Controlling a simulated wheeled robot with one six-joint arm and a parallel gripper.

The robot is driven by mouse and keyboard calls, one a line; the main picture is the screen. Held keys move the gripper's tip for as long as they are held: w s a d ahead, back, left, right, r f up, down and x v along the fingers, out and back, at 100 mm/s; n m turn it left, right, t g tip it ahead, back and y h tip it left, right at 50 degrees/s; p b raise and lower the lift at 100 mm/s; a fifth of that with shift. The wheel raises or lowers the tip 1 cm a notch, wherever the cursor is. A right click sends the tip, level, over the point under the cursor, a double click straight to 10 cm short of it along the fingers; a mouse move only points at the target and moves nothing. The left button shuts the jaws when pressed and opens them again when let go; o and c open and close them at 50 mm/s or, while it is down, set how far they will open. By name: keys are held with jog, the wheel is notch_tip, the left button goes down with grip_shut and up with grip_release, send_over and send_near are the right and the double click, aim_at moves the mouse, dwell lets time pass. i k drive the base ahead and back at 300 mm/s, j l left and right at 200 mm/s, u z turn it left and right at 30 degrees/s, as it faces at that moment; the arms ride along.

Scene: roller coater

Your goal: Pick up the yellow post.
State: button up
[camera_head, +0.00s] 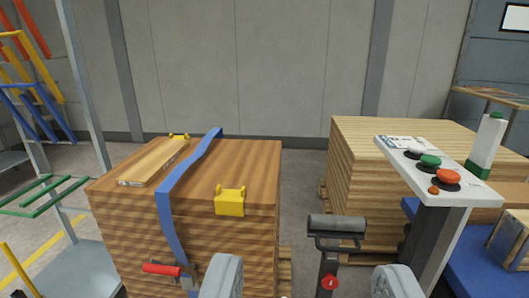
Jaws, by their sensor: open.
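Several yellow pieces show, and I cannot tell which one is the post. On the rack (86,85) at the left, yellow bars (45,78) slant between orange bars (32,27) and blue bars (42,113). A yellow rod (14,268) stands at the lower left edge, its lower part cut off. A yellow bracket (230,203) sits on the near edge of the left wood stack (252,165). My gripper (310,279) is at the bottom of the picture. Its two grey fingers are wide apart with nothing held between them, well to the right of the rack.
A blue strap (166,213) with a red-handled ratchet (162,269) wraps the left stack. A roller stand (336,228) rises ahead between my fingers. A second wood stack (350,180) and a button console (440,180) stand right. Bare floor (302,170) lies between the stacks.

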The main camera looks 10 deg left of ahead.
aim_at(6, 250)
jog(key=i+j+u, duration=0.1)
jog(key=j+u, duration=0.25)
jog(key=i+j+u, duration=0.2)
jog(key=j+u, duration=0.2)
jog(key=i+j+u, duration=0.2)
jog(key=j+u, duration=0.15)
jog(key=j, duration=0.15)
jog(key=i+j+u, duration=0.25)
jog(key=u, duration=0.15)
